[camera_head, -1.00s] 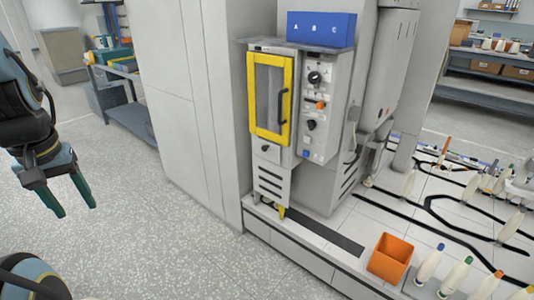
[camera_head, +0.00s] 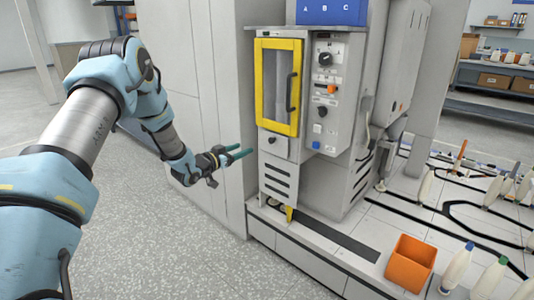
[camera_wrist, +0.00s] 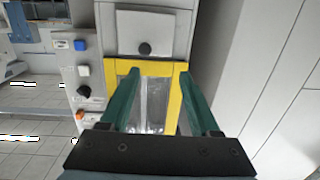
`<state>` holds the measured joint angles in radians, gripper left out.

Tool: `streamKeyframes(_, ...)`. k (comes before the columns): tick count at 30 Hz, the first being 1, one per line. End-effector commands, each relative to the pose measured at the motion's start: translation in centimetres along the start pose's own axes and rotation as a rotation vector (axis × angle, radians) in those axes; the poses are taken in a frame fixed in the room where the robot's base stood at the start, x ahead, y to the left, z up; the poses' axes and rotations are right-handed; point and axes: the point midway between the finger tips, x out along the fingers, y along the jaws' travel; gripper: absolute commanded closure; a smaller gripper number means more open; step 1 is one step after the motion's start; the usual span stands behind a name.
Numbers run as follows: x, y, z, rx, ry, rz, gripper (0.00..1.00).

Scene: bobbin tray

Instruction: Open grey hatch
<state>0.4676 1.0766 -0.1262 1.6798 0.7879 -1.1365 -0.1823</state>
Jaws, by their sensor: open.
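The grey hatch (camera_head: 267,149) is a small panel with a dark round knob (camera_head: 272,140), below the yellow-framed door (camera_head: 262,92) on the cabinet front. It looks closed. In the wrist view the hatch (camera_wrist: 165,28) appears above the yellow frame (camera_wrist: 172,107), with its knob (camera_wrist: 145,48) at the panel's lower edge. My gripper (camera_head: 242,152) has green fingers and is left of the hatch in the head view, apart from it. In the wrist view my gripper (camera_wrist: 160,76) is open and empty, its fingers spread in front of the yellow door.
A control panel (camera_head: 327,95) with knobs and buttons is right of the door. A blue box (camera_head: 332,11) sits on top. An orange bin (camera_head: 410,263) and several white bobbins (camera_head: 458,268) stand on the ledge. The floor (camera_head: 160,250) before the cabinet is clear.

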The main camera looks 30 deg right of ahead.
Motion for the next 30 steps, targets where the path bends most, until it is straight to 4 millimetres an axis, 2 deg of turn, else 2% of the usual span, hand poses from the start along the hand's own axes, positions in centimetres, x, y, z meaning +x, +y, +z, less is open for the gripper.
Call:
streamKeyframes(1, 0.7, 1.0, 0.9, -0.002, 0.031, 0.031, 0.37)
streamKeyframes(6, 1.7, 2.3, 1.0, -0.005, 0.077, 0.073, 0.37)
streamKeyframes(11, 3.7, 2.5, 0.7, -0.004, 0.079, 0.074, 0.37)
streamKeyframes(21, 9.8, 2.9, 0.3, -0.004, 0.078, 0.071, 0.37)
streamKeyframes(25, 11.2, 2.9, 0.3, -0.005, 0.076, 0.071, 0.37)
streamKeyframes(30, 12.0, 2.9, 0.1, -0.005, 0.076, 0.070, 0.37)
